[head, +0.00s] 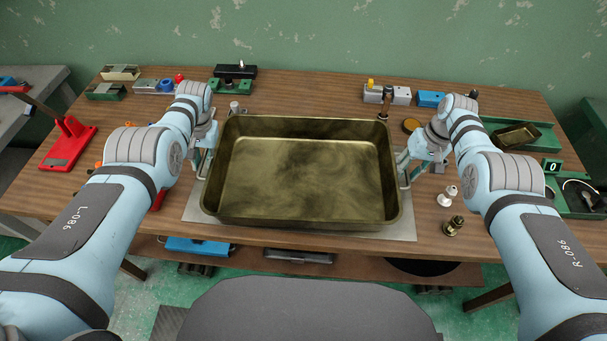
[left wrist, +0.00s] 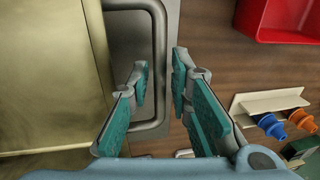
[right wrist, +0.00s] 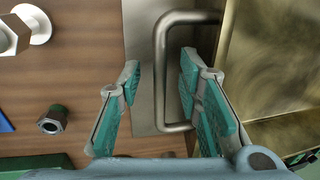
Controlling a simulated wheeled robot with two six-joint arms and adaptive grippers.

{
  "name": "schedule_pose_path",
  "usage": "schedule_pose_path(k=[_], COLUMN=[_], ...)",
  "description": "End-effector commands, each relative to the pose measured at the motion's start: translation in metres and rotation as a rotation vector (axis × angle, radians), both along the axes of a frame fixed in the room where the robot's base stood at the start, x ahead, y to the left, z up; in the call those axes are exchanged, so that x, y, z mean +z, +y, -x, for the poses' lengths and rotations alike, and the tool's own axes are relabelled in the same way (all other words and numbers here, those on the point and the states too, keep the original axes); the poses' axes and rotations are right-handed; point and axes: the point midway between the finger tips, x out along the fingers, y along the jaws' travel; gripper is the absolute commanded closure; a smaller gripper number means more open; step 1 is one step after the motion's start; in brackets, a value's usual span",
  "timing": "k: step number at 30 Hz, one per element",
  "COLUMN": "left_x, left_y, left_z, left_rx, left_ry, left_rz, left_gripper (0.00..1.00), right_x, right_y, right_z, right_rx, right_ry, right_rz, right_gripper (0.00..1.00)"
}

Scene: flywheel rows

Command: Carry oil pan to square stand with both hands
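The oil pan (head: 310,175) is a large brass-coloured rectangular pan, level and empty, above a flat grey plate (head: 405,228) at the middle of the table. I cannot tell whether the plate is the square stand. My left gripper (head: 204,160) is at the pan's left handle; its fingers (left wrist: 160,85) are open on either side of the handle bar (left wrist: 161,50). My right gripper (head: 404,166) is at the right handle; its fingers (right wrist: 158,82) are open on either side of that bar (right wrist: 159,60).
A red holder (head: 68,145) stands at the table's left. White fittings (head: 447,195) and a brass fitting (head: 453,226) stand near the front right. Green trays (head: 575,195) line the right edge. Small blocks stand along the back.

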Motion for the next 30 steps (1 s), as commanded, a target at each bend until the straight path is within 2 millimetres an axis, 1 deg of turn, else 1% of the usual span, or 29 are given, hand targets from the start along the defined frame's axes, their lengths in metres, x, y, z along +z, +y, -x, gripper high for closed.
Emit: schedule_pose_path(k=[7, 8, 9, 11, 13, 14, 30], left_x=[-0.0005, -0.0005, -0.0005, -0.0005, -0.0005, -0.0004, 0.0013], left_y=[0.0002, 0.0002, 0.0002, 0.0002, 0.0002, 0.0002, 0.0001], left_z=[0.0003, 0.0003, 0.0003, 0.0003, 0.0003, 0.0003, -0.0007], left_rx=[0.000, 0.000, 0.000, 0.000, 0.000, 0.000, 0.000], left_ry=[0.001, 0.001, 0.001, 0.001, 0.001, 0.001, -0.002], left_rz=[0.000, 0.000, 0.000, 0.000, 0.000, 0.000, 0.000], left_gripper=[0.81, 0.84, 0.91, 1.00, 1.00, 1.00, 1.00], right_x=[-0.0004, -0.0003, -0.0003, -0.0003, -0.0003, -0.0003, 0.0013], right_y=[0.0003, 0.0003, 0.0003, 0.0002, 0.0002, 0.0002, 0.0006], right_z=[-0.0001, -0.0001, -0.0001, -0.0001, 0.0000, 0.0000, -0.0008], right_rx=[0.000, 0.000, 0.000, 0.000, 0.000, 0.000, 0.000], right_ry=[-0.001, -0.001, -0.001, 0.000, 0.000, 0.000, -0.002], right_rz=[0.000, 0.000, 0.000, 0.000, 0.000, 0.000, -0.001], right_gripper=[0.68, 0.71, 0.78, 0.87, 0.98, 1.00, 1.00])
